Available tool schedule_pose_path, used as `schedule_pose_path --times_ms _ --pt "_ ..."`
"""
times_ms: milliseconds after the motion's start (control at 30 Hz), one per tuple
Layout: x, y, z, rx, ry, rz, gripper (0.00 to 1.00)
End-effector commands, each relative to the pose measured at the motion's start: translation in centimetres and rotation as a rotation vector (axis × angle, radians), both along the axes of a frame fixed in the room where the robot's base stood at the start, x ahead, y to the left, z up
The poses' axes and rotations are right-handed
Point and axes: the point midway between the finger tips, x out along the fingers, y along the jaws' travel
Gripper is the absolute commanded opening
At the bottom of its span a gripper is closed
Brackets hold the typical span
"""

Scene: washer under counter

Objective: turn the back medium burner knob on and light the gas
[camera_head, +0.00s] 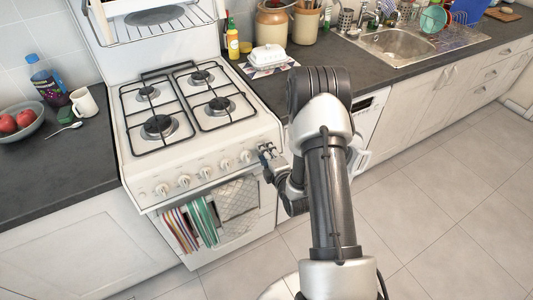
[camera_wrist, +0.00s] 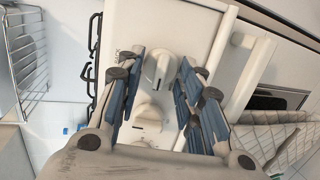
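The white gas stove (camera_head: 150,178) has several burners under black grates, with no flame visible. A row of white knobs, such as this middle knob (camera_head: 205,172), runs along its front panel. My gripper (camera_head: 267,153) is at the right end of this row. In the wrist view my gripper (camera_wrist: 160,72) is open, with its blue-padded fingers on either side of a white knob (camera_wrist: 158,67). Gaps show between that knob and the fingers. A second knob (camera_wrist: 149,111) shows lower between the fingers. I cannot read which burner either knob belongs to.
Striped towels (camera_head: 204,220) and a quilted cloth (camera_head: 236,198) hang on the oven front below the knobs. Dark counters flank the stove, with a mug (camera_head: 84,103) on the left and a butter dish (camera_head: 268,55) on the right. The tiled floor is clear.

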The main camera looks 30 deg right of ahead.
Motion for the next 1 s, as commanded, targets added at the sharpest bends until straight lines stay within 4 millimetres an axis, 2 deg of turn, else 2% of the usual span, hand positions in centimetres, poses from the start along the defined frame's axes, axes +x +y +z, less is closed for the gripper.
schedule_pose_path --times_ms 200,567,1000 --pt "0.0 0.0 0.0 0.0 0.0 0.0 0.51" --pt "-0.3 0.0 0.1 0.001 0.0 -0.001 0.51" --pt "-6.5 0.8 1.7 0.002 0.001 -0.002 0.51"
